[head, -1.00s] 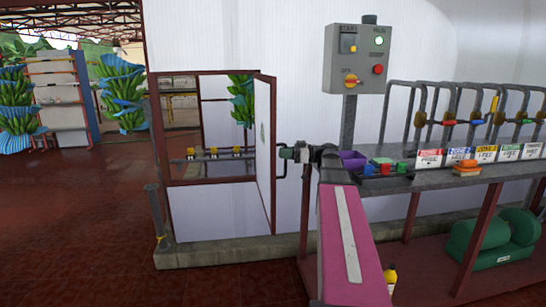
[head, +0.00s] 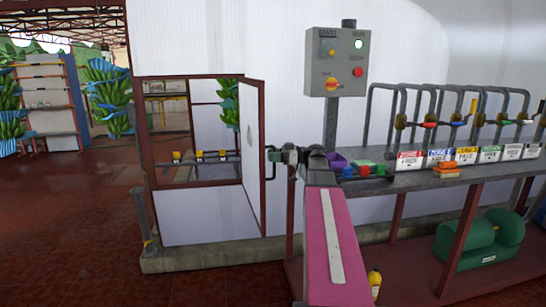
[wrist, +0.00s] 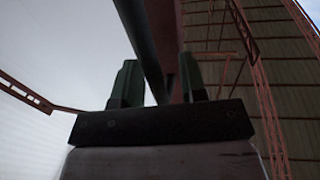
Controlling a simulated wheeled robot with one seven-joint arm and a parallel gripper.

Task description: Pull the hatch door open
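The hatch door (head: 251,150) is a white panel with a red-brown frame. It stands swung out from the right side of the hatch opening, with its free edge toward me. Its dark handle (head: 271,156) sticks out from the free edge. My gripper (head: 283,155) is at the handle. In the wrist view the two green fingers of my gripper (wrist: 160,82) are apart, with the dark handle bar (wrist: 145,42) passing between them. A gap shows between the bar and the right finger; the bar looks close to the left finger.
A grey control box (head: 337,62) stands on a post behind my arm. A bench (head: 430,180) with valves and labels is at the right. A low concrete curb (head: 215,256) runs below the hatch. Open red floor (head: 70,220) lies at the left.

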